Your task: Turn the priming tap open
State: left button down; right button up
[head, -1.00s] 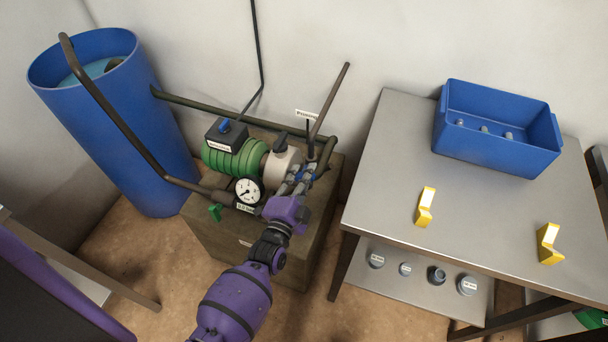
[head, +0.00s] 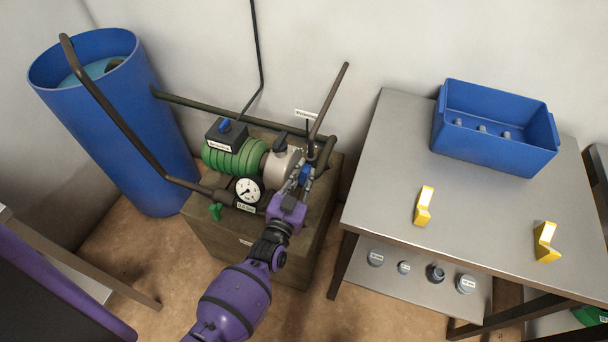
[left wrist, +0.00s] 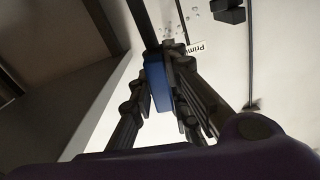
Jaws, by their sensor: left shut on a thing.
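The priming tap's blue handle (head: 305,173) sits on the dark pipe at the right end of the pump, below a white label (head: 307,114). My left gripper (head: 302,182) reaches it from the front, with its fingers closed on either side of the handle. In the left wrist view, the blue handle (left wrist: 158,82) stands between the fingers of my left gripper (left wrist: 168,85), and part of a label (left wrist: 196,48) reading "Prim" shows behind. The fingers hide part of the tap's body. My right gripper is not in view.
The green pump (head: 235,153), a pressure gauge (head: 247,190) and a green tap (head: 215,211) stand close left of my gripper. A slanting pipe (head: 328,105) rises behind it. A blue barrel (head: 150,120) stands left; a metal table (head: 385,160) with a blue bin (head: 495,155) stands right.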

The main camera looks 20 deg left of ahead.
pick_arm(q)
jog(key=shift+n, duration=1.1)
jog(key=c, duration=1.7)
grip_release()
jog(key=shift+o, duration=0.2)
jog(key=s, duration=1.2)
jog(key=shift+a, duration=0.2)
